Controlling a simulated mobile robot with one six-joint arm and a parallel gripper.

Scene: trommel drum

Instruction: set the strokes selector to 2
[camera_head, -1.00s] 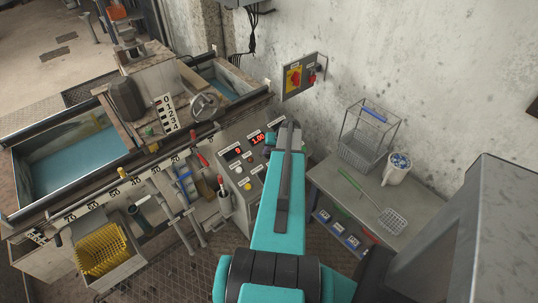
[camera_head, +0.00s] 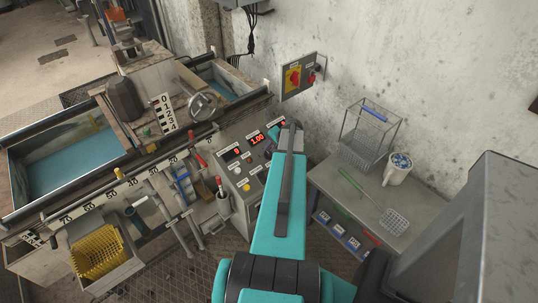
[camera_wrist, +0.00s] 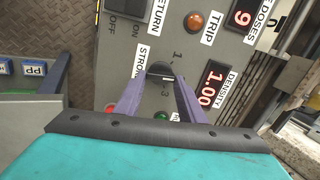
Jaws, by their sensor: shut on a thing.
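The strokes selector (camera_wrist: 160,71) is a small dark knob on the grey control panel, seen in the wrist view beside a partly covered white STROKES label (camera_wrist: 145,62). A 1 and a 3 are printed around it; a 2 cannot be made out, and the knob's exact pointing is unclear. My gripper (camera_wrist: 158,84) has its two purple fingers on either side of the knob, shut on it. In the head view the control panel (camera_head: 246,178) shows, but my arm hides the gripper and the knob.
The wrist view shows a red DENSITY display (camera_wrist: 211,83) reading 1.00, a DOSES display (camera_wrist: 242,18) reading 9, an orange TRIP lamp (camera_wrist: 195,20), and a green lamp (camera_wrist: 162,116) close to the fingers. A side table (camera_head: 345,196) with a wire basket (camera_head: 365,140) stands right of my arm.

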